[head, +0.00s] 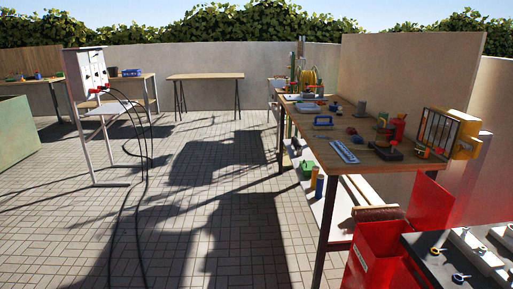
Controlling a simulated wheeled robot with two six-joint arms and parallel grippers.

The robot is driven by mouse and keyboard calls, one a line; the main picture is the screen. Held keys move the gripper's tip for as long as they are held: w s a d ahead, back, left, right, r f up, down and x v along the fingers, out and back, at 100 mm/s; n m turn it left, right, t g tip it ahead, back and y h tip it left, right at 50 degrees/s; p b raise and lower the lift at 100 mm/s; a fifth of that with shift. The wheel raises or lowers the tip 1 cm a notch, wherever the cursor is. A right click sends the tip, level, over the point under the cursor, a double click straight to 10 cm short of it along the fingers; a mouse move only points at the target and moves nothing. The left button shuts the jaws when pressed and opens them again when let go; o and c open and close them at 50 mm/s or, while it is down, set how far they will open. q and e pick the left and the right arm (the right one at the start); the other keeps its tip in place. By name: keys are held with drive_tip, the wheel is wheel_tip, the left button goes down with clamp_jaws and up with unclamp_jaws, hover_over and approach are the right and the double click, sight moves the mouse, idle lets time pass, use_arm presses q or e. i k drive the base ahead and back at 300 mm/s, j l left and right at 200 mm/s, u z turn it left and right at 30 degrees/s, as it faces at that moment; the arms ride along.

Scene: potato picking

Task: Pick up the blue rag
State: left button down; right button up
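I cannot make out a blue rag for certain. On the long wooden workbench (312,143) at the right, a small blue object (323,122) lies near the middle; it is too small to identify. A flat light-blue ribbed object (344,151) lies closer on the same bench and looks stiff. Another blue item (132,72) sits on a table at the far left. Neither of my grippers is in view.
A red bin (375,255) and a dark-topped table (435,254) stand at the near right. A white stand with a panel (87,68) and hanging black cables (147,140) is at the left, beside a green container (15,132).

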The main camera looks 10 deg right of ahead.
sight(357, 139)
drive_tip(key=i+z, duration=0.6)
drive_tip(key=z, duration=0.25)
drive_tip(key=i+j+z, duration=0.25)
drive_tip(key=z, duration=0.15)
drive_tip(key=i+j+z, duration=0.1)
drive_tip(key=z, duration=0.35)
drive_tip(key=i+j+z, duration=0.15)
drive_tip(key=z, duration=0.35)
